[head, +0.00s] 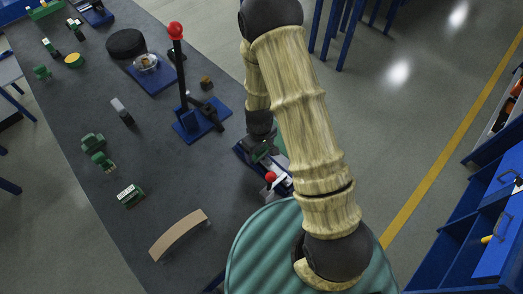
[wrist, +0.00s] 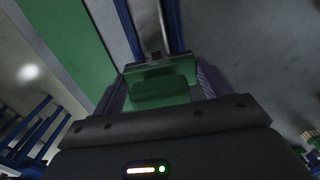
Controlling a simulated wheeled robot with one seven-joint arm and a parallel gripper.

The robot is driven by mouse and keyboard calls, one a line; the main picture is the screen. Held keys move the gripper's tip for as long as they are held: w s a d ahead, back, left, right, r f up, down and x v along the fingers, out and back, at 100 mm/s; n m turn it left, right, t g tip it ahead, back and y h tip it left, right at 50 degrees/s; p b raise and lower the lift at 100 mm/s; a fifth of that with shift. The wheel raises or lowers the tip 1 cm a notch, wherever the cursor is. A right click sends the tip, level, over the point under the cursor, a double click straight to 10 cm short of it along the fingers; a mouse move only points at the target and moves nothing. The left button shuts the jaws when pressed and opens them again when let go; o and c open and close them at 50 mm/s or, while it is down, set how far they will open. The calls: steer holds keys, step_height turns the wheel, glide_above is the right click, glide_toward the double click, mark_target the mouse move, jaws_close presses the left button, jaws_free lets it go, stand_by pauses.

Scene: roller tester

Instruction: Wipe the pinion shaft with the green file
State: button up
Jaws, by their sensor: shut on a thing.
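My gripper (wrist: 160,84) is shut on a green block-like thing, which I take to be the green file (wrist: 160,92). The file sits between the two fingers in the wrist view, and a bit of green also shows at my gripper in the head view (head: 264,151). My gripper is low over a blue fixture (head: 242,154) with a red knob (head: 270,177) at the table's right edge. A pale metallic strip (wrist: 149,22) lies ahead of the fingers in the wrist view; I cannot tell whether it is the pinion shaft. Contact with the file cannot be made out.
A blue stand with a tall black lever and red ball (head: 176,31) stands left of my arm. Several small green parts (head: 130,195) and a curved tan strip (head: 179,235) lie on the dark table (head: 70,110). Blue drawers (head: 497,225) stand at the right.

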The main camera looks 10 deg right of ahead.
steer(key=shift+w+a+f, duration=0.1)
steer(key=shift+w+a, duration=0.15)
steer(key=shift+w+a, duration=0.45)
steer(key=shift+w, duration=0.2)
steer(key=shift+d, duration=0.1)
steer(key=shift+s+d+r, duration=0.2)
steer(key=shift+s+d, duration=0.2)
steer(key=shift+s, duration=0.25)
steer(key=shift+s+d+f, duration=0.15)
steer(key=shift+s+d, duration=0.3)
steer(key=shift+s, duration=0.25)
